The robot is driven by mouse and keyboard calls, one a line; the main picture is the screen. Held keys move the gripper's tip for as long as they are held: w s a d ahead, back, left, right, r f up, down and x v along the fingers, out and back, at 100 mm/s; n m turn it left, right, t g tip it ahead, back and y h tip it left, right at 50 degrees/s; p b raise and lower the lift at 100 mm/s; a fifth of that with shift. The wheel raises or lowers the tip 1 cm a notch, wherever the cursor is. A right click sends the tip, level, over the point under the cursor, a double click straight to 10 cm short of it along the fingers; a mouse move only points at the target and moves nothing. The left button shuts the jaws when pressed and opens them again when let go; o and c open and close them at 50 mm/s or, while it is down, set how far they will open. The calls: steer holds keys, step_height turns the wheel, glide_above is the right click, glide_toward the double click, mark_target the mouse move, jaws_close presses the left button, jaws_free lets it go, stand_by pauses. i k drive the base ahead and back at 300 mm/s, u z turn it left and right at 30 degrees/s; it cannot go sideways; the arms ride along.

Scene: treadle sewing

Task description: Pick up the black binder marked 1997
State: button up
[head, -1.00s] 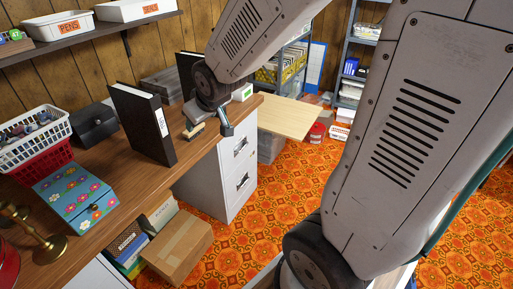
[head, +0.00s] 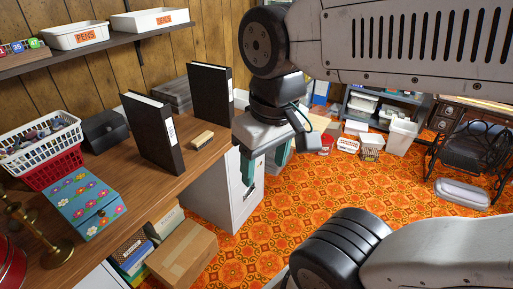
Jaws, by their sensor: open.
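Two black binders stand upright on the wooden desk (head: 105,185) in the head view. The nearer binder (head: 163,140) has a white label on its spine, too small to read. The farther binder (head: 212,95) stands behind and to its right, and no label on it can be read. I cannot tell which one is marked 1997. My gripper (head: 264,172) points down with its teal fingers apart and nothing between them. It appears to the right of both binders, near the desk's right end, apart from them.
A small wooden block (head: 202,140) lies between the nearer binder and my gripper. A black box (head: 104,131), a white basket (head: 40,143) and a flowered blue box (head: 82,205) crowd the left. A shelf (head: 90,48) with white bins runs above.

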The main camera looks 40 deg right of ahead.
mark_target(211, 88)
steer(key=z, duration=0.35)
steer(key=k, duration=0.45)
steer(key=z, duration=1.5)
steer(key=i, duration=0.85)
steer(key=u, duration=0.7)
steer(key=i, duration=0.9)
steer(key=u, duration=0.1)
